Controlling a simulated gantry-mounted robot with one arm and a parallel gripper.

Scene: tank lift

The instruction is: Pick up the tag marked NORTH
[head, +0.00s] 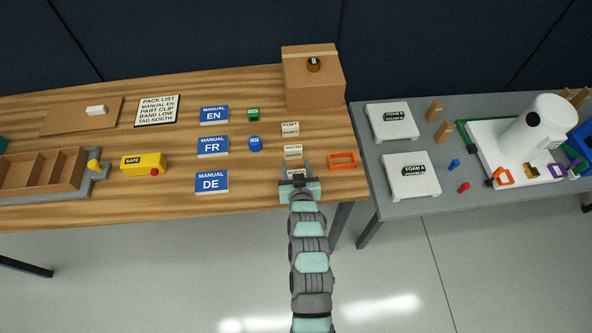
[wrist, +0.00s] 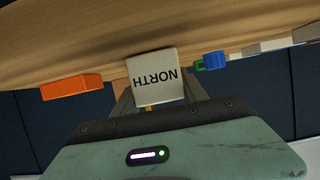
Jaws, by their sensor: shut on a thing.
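The NORTH tag (wrist: 154,76) is a small off-white card with black lettering, upside down in the wrist view. My gripper (wrist: 153,102) is shut on it, with the tag between the fingers. In the head view my gripper (head: 298,170) is at the front of the wooden table, and the tag (head: 296,174) is mostly hidden by it. The SOUTH tag (head: 293,151) lies just behind my gripper, and the PORT tag (head: 290,129) lies farther back. I cannot tell whether the NORTH tag touches the table.
An orange frame (head: 342,160) lies right of my gripper. A blue part (head: 255,144), a green part (head: 253,114) and the blue manuals (head: 212,146) lie left. A cardboard box (head: 313,80) stands behind. A grey table (head: 400,152) with foam blocks is at the right.

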